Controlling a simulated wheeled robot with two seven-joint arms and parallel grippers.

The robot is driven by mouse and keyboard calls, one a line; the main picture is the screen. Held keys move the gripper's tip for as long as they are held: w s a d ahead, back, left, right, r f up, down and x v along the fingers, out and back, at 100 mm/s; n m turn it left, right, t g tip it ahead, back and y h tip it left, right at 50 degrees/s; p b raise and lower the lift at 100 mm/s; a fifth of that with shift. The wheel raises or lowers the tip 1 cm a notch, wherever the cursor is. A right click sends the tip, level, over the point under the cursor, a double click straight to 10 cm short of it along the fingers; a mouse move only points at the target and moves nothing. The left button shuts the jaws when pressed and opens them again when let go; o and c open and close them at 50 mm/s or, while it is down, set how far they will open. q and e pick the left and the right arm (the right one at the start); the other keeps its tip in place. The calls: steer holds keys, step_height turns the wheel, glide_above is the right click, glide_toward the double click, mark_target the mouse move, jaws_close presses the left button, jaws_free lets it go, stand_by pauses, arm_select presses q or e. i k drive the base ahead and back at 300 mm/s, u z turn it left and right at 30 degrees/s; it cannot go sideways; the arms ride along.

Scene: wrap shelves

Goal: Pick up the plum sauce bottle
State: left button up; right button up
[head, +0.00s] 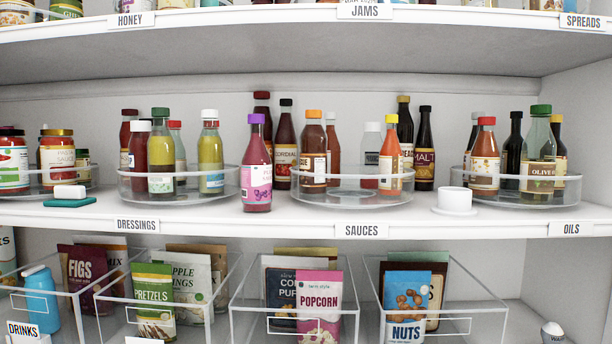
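A bottle with a purple cap, magenta contents and a pink label (256,172) stands upright in the head view. It is on the bare shelf board near the front edge, between the dressings turntable (135,184) and the sauces turntable (345,199). Its label is too small to read surely, but its colour fits plum sauce. Nothing stands in front of it. Neither of my grippers shows in this view.
Clear-rimmed turntables hold several bottles on both sides of the purple-capped bottle. The jams shelf (300,30) overhangs above; snack bins are below.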

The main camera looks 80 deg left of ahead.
mark_target(256, 164)
steer(key=i, duration=1)
steer(key=u, duration=2.95)
